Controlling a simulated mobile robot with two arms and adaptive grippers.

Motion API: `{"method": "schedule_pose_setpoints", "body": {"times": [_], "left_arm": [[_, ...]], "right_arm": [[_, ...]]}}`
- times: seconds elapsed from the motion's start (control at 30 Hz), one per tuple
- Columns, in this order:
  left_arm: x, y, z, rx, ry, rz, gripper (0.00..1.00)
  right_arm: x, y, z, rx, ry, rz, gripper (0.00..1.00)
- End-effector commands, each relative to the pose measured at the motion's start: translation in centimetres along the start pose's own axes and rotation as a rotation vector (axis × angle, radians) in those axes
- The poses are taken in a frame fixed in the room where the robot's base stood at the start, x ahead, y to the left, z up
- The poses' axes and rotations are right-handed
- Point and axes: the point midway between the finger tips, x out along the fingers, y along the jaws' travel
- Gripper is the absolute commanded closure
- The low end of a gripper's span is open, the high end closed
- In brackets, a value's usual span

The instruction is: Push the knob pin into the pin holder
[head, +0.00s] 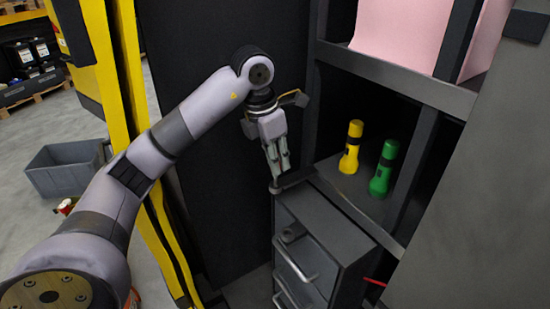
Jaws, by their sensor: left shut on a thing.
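My left gripper (280,172) points down in the middle of the head view, just above a dark ledge (296,178) at the back of a grey drawer cabinet. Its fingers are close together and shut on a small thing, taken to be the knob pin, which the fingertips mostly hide. I cannot make out the pin holder for certain; the dark ledge is right at the fingertips, and I cannot tell whether they touch. A small dark round piece (291,233) sits at the cabinet's upper front. My right gripper is not in view.
The grey drawer cabinet (318,222) has metal handles. Right of it, a shelf holds a yellow flashlight (351,147) and a green flashlight (384,168), under a pink box (415,35). A yellow post (130,70) stands left, with a grey crate (62,168) on the floor beyond.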

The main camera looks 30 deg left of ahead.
Motion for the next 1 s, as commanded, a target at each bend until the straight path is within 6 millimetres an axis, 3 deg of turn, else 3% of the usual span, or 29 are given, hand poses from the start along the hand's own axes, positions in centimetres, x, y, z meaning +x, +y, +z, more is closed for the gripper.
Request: {"method": "schedule_pose_setpoints", "body": {"times": [1.0], "left_arm": [[2.1,0.0,-0.4,0.000,0.000,0.000,1.00]], "right_arm": [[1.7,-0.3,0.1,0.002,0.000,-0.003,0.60]]}}
